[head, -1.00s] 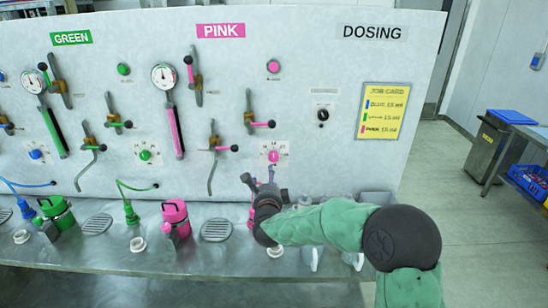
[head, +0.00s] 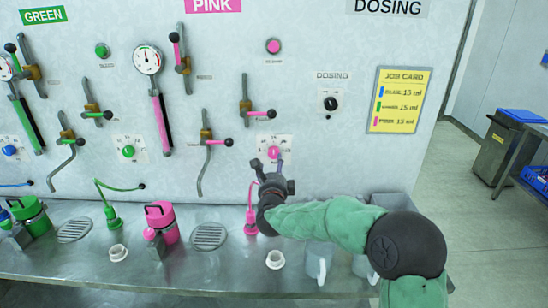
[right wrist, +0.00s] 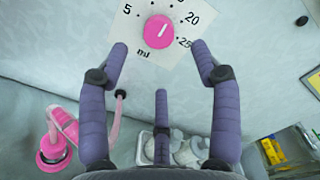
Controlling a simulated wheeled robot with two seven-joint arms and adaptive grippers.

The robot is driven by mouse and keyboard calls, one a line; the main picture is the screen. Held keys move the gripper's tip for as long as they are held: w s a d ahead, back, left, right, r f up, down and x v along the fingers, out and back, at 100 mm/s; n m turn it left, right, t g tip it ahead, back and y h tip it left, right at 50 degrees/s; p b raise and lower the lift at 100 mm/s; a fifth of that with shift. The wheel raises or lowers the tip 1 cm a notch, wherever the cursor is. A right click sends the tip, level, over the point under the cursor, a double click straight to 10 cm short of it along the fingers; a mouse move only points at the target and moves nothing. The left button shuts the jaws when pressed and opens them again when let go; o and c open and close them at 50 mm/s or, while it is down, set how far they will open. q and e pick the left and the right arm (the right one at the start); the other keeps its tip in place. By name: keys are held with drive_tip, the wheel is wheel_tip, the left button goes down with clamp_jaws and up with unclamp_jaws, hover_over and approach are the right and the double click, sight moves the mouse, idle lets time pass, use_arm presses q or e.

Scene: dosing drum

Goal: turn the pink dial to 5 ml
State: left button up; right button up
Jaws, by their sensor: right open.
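The pink dial (head: 274,152) sits on a white scale plate on the panel, under the pink lever. In the right wrist view the dial (right wrist: 159,31) has a white pointer line tilted up and to the right, between the 5 and 20 marks; the top of the scale is cut off. My right gripper (head: 267,162) is just below and in front of the dial. In the right wrist view its open fingers (right wrist: 160,52) point at the dial, one tip on each side below it, with nothing between them. I cannot tell any contact. My left gripper is not in view.
A pink-handled lever (head: 215,142) hangs left of the dial. A pink hose coupling (head: 252,222), pink canister (head: 162,222) and white mugs (head: 318,260) stand on the steel bench near my arm. The yellow job card (head: 399,99) reads 15 ml for pink.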

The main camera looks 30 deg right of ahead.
sight(274, 155)
drive_tip(key=b+x, duration=0.1)
drive_tip(key=x, duration=0.7)
drive_tip(key=shift+w+d+f, duration=0.1)
drive_tip(key=shift+w+d, duration=0.1)
drive_tip(key=shift+w, duration=0.15)
drive_tip(key=c, duration=1.1)
